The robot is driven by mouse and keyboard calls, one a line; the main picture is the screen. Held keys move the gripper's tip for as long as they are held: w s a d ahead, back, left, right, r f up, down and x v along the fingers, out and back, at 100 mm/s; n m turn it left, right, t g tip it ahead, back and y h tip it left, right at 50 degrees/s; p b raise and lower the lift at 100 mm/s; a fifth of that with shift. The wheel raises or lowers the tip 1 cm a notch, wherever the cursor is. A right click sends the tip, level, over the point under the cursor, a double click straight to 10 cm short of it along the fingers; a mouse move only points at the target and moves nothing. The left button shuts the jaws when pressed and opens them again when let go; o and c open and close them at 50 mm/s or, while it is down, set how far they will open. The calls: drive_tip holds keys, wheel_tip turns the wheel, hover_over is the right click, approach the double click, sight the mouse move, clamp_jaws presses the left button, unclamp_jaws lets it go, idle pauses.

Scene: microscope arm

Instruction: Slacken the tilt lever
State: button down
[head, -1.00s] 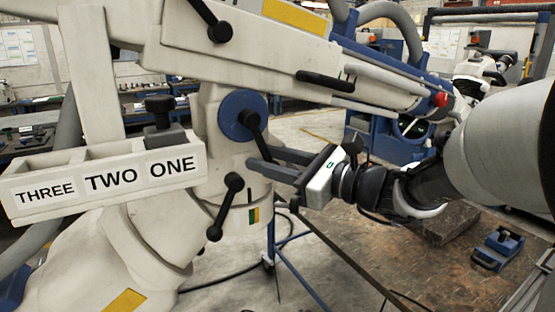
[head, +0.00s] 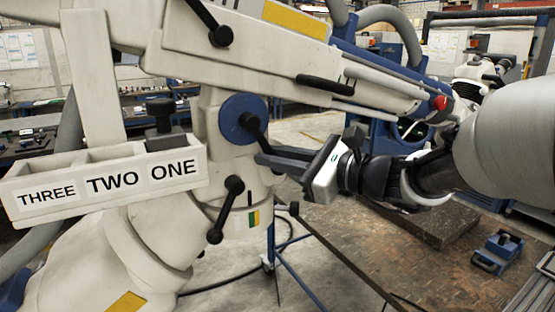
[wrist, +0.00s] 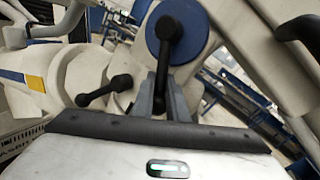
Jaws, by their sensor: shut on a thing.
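The tilt lever, which I take to be the black lever (head: 256,133) on the blue disc (head: 235,112), points down and slightly right in the head view. In the wrist view this lever (wrist: 164,60) hangs down from its blue hub. My gripper (head: 268,157) reaches in from the right with its grey fingers at the lever's lower end. In the wrist view the fingers (wrist: 161,98) are shut on that lower end, which they partly hide. The exact contact is too small to see.
Another black lever (head: 225,208) sits just below left. A black handle (head: 325,81) and a black lever (head: 212,22) are above.

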drive_tip(key=shift+w+d+n+h, duration=0.25)
drive_tip(key=shift+d+n+h, duration=0.1)
drive_tip(key=shift+d+n, duration=0.15)
drive_tip(key=shift+w+d+n+h, duration=0.25)
drive_tip(key=shift+d+n+h, duration=0.15)
drive_tip(key=shift+n, duration=0.1)
drive_tip(key=shift+w+d+r+n+h, duration=0.25)
drive_tip(key=shift+d+r+n+h, duration=0.15)
drive_tip(key=shift+r+n+h, duration=0.35)
drive_tip(key=shift+w+d+r+n+h, duration=0.2)
drive_tip(key=shift+d+r+n+h, duration=0.3)
drive_tip(key=shift+r+n, duration=0.4)
drive_tip(key=shift+w+d+r+n+h, duration=0.3)
drive_tip(key=shift+r+n+h, duration=0.35)
drive_tip(key=shift+n, duration=0.3)
drive_tip(key=shift+r, duration=0.15)
drive_tip(key=c, duration=1.8)
unclamp_jaws()
drive_tip(key=shift+d, duration=0.1)
drive_tip(key=shift+o, duration=0.3)
drive_tip(key=shift+w+d, duration=0.1)
drive_tip(key=shift+w, duration=0.05)
drive_tip(key=v, duration=1.7)
drive_tip(key=shift+s, duration=0.3)
